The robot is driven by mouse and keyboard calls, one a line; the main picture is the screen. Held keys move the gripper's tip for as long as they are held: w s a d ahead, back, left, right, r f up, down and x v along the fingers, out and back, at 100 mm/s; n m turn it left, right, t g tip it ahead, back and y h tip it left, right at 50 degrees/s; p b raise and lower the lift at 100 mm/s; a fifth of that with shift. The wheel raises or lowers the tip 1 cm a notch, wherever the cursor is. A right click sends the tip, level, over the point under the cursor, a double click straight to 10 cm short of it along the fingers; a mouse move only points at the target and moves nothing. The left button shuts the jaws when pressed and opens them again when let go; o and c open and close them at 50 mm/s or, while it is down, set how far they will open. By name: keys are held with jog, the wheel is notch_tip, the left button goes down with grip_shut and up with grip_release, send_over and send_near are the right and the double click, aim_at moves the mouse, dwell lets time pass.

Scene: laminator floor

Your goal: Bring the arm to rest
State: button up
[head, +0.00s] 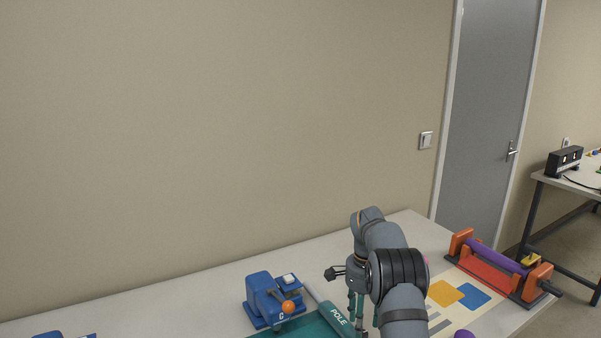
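My arm reaches in from the lower right over the table (215,290) and bends down at the wrist. My gripper (356,303) points down at the arm's left side, close to a teal bar marked "POLE" (337,314). Its fingers are small and partly hidden by my arm, so I cannot tell whether they are open or shut, or whether they touch the bar. I see no object clearly held.
A blue device marked "C" with an orange knob (288,307) stands left of my gripper. An orange-framed roller machine (500,268) stands at the table's right end. Yellow (444,293) and blue (475,296) patches lie between. The table's back left is clear.

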jog(key=shift+d+f, duration=0.1)
jog(key=shift+f, duration=1.85)
notch_tip(320, 180, up, 12)
notch_tip(320, 180, down, 12)
jog(key=shift+s+f, duration=0.1)
jog(key=shift+f, duration=0.05)
jog(key=shift+r+n+p, duration=0.3)
jog(key=shift+n+p, duration=0.1)
jog(key=shift+n, duration=0.2)
jog(key=n+p, duration=0.1)
jog(key=n, duration=0.3)
jog(key=shift+p, duration=0.3)
jog(key=n+p, duration=0.2)
jog(key=n, duration=0.2)
jog(key=shift+r, duration=0.1)
jog(key=n+p, duration=0.3)
jog(key=n, duration=0.1)
jog(key=shift+s, duration=0.1)
jog(key=n+p, duration=0.1)
jog(key=n, duration=0.1)
jog(key=n+p, duration=0.1)
jog(key=n, duration=0.1)
jog(key=shift+d+f+t+p, duration=0.1)
jog(key=shift+f+t+p, duration=0.1)
jog(key=shift+t+p, duration=0.15)
